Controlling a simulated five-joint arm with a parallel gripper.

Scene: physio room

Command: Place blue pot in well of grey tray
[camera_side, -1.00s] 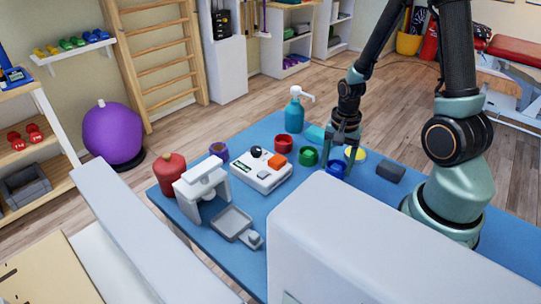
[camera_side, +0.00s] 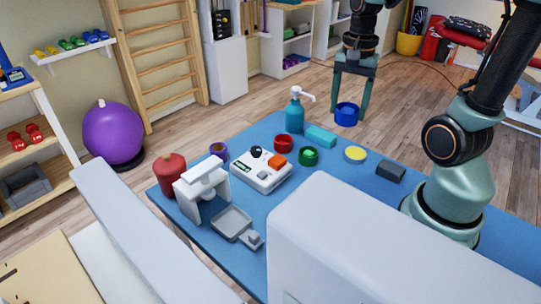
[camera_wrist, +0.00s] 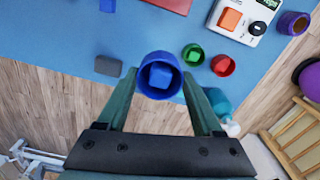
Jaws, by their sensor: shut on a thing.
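The blue pot (camera_side: 346,116) is held between the fingers of my gripper (camera_side: 350,108), upright and well above the table's far side. In the wrist view, the pot (camera_wrist: 145,88) sits between both fingertips of my gripper (camera_wrist: 160,92), and a lighter blue block-like shape shows inside it. The grey tray (camera_side: 233,220) lies on the near left part of the blue table, with a shallow square well and a small tab at its right corner. The well looks empty. My gripper is far to the right of and behind the tray. The tray is not identifiable in the wrist view.
A white stand (camera_side: 202,190) and red jar (camera_side: 170,175) are beside the tray. A large white box (camera_side: 370,250) blocks the foreground.

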